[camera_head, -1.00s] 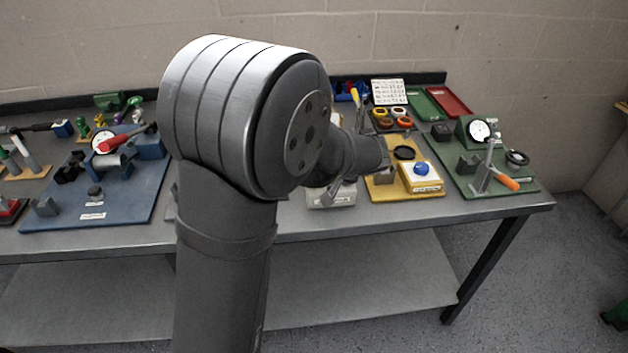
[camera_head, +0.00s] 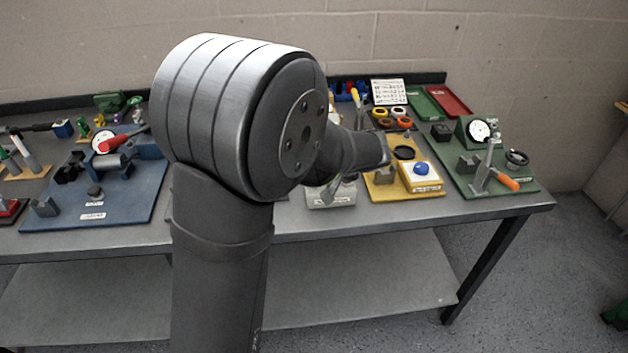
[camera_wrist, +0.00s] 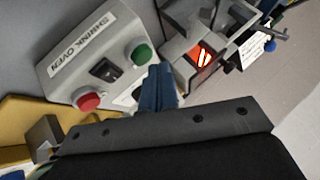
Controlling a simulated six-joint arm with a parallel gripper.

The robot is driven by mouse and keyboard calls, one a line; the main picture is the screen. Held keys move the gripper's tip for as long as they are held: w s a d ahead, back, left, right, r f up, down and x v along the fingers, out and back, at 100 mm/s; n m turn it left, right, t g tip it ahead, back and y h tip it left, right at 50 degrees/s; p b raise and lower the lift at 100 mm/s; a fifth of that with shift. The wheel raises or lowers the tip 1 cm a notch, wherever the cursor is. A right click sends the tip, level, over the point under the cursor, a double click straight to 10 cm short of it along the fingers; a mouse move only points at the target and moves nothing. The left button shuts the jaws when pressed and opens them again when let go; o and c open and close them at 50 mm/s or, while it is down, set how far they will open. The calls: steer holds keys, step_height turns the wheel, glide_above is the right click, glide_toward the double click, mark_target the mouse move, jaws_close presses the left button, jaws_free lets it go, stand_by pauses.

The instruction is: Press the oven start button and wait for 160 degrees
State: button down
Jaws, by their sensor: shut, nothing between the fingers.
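The grey oven control box (camera_wrist: 75,62), labelled SHRINK OVEN, shows in the wrist view. It has a green button (camera_wrist: 141,54), a red button (camera_wrist: 88,102) and a small dark window (camera_wrist: 105,70) between them with no readable number. My gripper (camera_wrist: 158,72) is shut and empty, its blue fingers pointing at the box. The fingertips are right beside the green button; I cannot tell whether they touch it. The oven body (camera_wrist: 190,45) stands just right of the box with an orange glow (camera_wrist: 201,57) inside. In the head view the box (camera_head: 331,198) is partly hidden by my arm.
A yellow board (camera_head: 385,188) with a blue-domed box (camera_head: 421,170) lies right of the oven box. Further right is a green board (camera_head: 510,188) with a gauge and an orange-handled lever. A blue board (camera_head: 120,208) is at the left.

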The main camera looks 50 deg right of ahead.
steer(key=shift+r, duration=0.2)
steer(key=shift+r, duration=2.5)
steer(key=shift+f, duration=0.1)
step_height(320, 180, up, 4)
steer(key=shift+f, duration=0.1)
